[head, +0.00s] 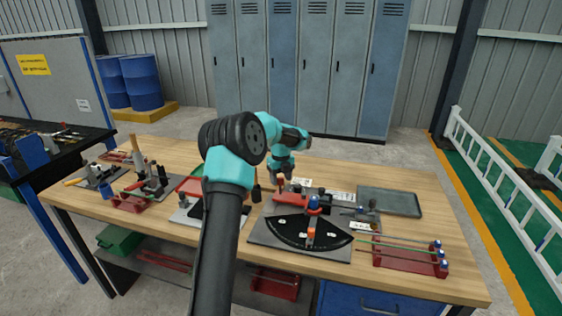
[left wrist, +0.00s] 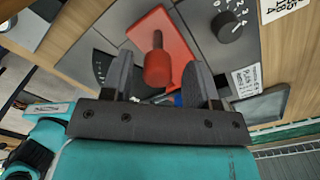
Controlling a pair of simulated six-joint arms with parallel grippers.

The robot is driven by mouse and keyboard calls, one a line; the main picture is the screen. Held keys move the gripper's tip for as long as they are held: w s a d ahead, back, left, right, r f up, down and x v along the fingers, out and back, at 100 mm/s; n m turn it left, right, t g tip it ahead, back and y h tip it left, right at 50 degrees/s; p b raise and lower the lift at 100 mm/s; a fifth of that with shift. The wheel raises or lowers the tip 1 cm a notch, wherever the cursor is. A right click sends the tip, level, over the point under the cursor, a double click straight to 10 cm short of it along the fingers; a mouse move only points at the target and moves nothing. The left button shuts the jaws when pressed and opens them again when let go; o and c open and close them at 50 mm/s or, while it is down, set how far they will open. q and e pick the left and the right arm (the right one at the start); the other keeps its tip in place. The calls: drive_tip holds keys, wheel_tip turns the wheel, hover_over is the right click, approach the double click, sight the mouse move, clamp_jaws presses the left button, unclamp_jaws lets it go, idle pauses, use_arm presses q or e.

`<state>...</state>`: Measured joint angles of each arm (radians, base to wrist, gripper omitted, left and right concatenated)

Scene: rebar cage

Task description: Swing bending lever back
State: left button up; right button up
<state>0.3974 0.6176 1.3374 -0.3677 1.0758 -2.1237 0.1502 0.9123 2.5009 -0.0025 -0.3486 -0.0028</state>
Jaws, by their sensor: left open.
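The bending lever shows as a red arm (head: 289,197) on the bending bench, behind the black fan-shaped scale plate (head: 292,232). In the left wrist view, its upright red handle (left wrist: 157,67) rises from the red arm (left wrist: 168,32). My left gripper (head: 278,182) reaches down at the lever from behind. In the left wrist view its two dark fingers (left wrist: 162,82) are open, one on each side of the handle, with gaps visible. The gripper partly hides the handle in the head view. My right gripper is not in view.
A blue-topped post (head: 313,203) and an orange piece (head: 311,236) stand at the scale plate. A dial (left wrist: 230,27) is beside the lever. A red rack with rods (head: 410,258) and a dark tray (head: 390,202) lie right. Pliers and tools (head: 148,178) stand left.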

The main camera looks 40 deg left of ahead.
use_arm(q)
wheel_tip(320, 180, up, 17)
idle(0.5)
idle(0.4)
